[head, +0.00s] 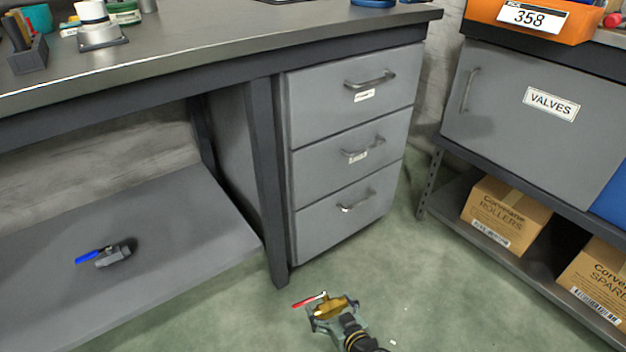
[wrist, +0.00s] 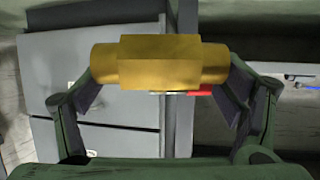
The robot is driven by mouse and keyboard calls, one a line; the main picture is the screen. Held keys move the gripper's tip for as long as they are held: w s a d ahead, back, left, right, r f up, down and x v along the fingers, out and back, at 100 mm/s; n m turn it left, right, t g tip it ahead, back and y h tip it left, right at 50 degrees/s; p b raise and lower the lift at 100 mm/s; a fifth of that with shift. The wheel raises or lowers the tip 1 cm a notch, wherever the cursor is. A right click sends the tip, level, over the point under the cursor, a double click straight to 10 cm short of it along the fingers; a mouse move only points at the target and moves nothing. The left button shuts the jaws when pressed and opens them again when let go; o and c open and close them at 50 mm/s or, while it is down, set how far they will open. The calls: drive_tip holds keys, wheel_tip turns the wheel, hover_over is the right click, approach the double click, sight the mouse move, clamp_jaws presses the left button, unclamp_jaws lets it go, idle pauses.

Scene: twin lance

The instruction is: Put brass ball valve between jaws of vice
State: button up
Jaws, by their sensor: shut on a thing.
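The brass ball valve (wrist: 160,62) is held between the two fingers of my gripper (wrist: 160,92) in the wrist view. In the head view my gripper (head: 326,312) is low at the bottom middle, over the green floor, with the brass ball valve (head: 334,306) in it. The valve's red lever (head: 308,301) points left there. A bit of red lever (wrist: 199,92) also shows below the valve body in the wrist view. I cannot make out a vice in either view.
A workbench (head: 210,55) with a drawer cabinet (head: 350,130) stands behind the gripper. A grey valve with a blue lever (head: 110,255) lies on its lower shelf (head: 180,225). At right are a cabinet labelled VALVES (head: 500,130) and cardboard boxes (head: 503,214). The floor (head: 410,290) between is open.

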drive_tip(key=w+a+r+m+h, duration=0.1)
drive_tip(key=w+a+r, duration=0.15)
drive_tip(key=r, duration=0.25)
drive_tip(key=w+a+r+h, duration=0.1)
drive_tip(key=w+a+r, duration=0.1)
drive_tip(key=w+r, duration=0.15)
wheel_tip(320, 180, up, 10)
drive_tip(key=s+m+t+h+p, duration=0.1)
drive_tip(key=s+m+h+p, duration=0.1)
drive_tip(key=p, duration=1.6)
drive_tip(key=shift+s+f+m+h, duration=0.2)
drive_tip(key=shift+s+m+h, duration=0.1)
drive_tip(key=shift+m+h, duration=0.65)
drive_tip(key=shift+a+f, duration=0.1)
drive_tip(key=shift+s, duration=0.75)
drive_tip(key=shift+s, duration=0.15)
